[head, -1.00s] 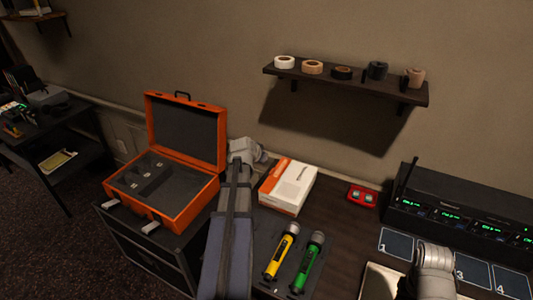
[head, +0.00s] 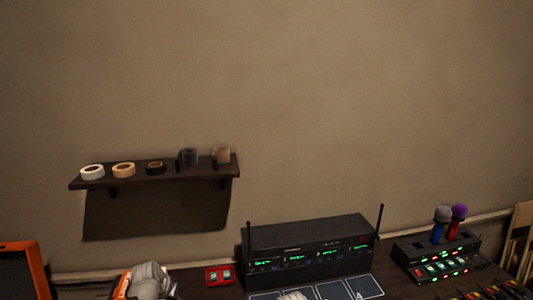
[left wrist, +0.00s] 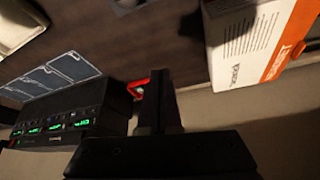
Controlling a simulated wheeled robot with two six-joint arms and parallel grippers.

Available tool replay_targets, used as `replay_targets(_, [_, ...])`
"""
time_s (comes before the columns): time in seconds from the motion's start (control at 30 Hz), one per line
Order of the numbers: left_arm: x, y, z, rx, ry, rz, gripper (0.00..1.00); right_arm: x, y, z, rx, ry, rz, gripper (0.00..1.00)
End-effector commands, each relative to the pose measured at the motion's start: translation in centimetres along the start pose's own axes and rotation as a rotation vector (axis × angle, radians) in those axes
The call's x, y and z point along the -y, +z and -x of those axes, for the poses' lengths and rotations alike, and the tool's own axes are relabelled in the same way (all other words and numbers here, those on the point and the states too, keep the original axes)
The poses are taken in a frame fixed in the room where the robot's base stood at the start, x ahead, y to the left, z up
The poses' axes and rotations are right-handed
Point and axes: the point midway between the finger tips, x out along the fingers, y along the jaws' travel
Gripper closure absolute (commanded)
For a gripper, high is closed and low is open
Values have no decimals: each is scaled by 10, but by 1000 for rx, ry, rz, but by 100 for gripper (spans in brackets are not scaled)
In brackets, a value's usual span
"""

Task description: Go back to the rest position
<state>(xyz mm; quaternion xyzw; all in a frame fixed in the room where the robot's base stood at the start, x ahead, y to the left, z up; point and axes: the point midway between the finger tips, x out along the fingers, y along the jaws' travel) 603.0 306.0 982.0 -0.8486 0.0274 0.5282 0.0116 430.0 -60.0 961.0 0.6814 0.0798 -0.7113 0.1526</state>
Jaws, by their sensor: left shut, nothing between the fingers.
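My left gripper (left wrist: 160,78) shows in the left wrist view as dark fingers closed together, with nothing held between them. Behind its tips is a small red device, partly hidden by the fingers. The white and orange box (left wrist: 250,40) is to the right of the fingers in that view, apart from them. In the head view a pale grey part of my left arm shows at the bottom left, in front of the box (head: 122,284); the left fingers are out of that picture. A small pale piece shows at the bottom centre edge. My right gripper is not in view.
The wireless receiver rack (head: 310,252) with two antennas stands on the desk, numbered squares (head: 330,290) before it. The red device (head: 219,275) lies left of it. Two microphones stand in a charger (head: 405,255) at right. A wall shelf (head: 150,177) holds tape rolls.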

Motion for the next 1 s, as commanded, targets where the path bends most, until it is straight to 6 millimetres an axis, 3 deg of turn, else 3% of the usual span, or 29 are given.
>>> replay_targets(0.03, [-39,10,0,48,24,-38,100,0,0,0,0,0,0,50])
replay_targets(0.2, [-134,51,6,217,53,-127,100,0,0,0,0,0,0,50])
replay_targets(0.4, [-212,106,25,384,23,-222,100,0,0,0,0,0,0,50])
replay_targets(0.5, [-235,127,35,439,-4,-257,100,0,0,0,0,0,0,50])
replay_targets(0.63, [-250,145,44,483,-33,-282,100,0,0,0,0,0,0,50])
replay_targets(1.0, [-256,152,49,503,-50,-293,100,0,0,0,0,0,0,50])
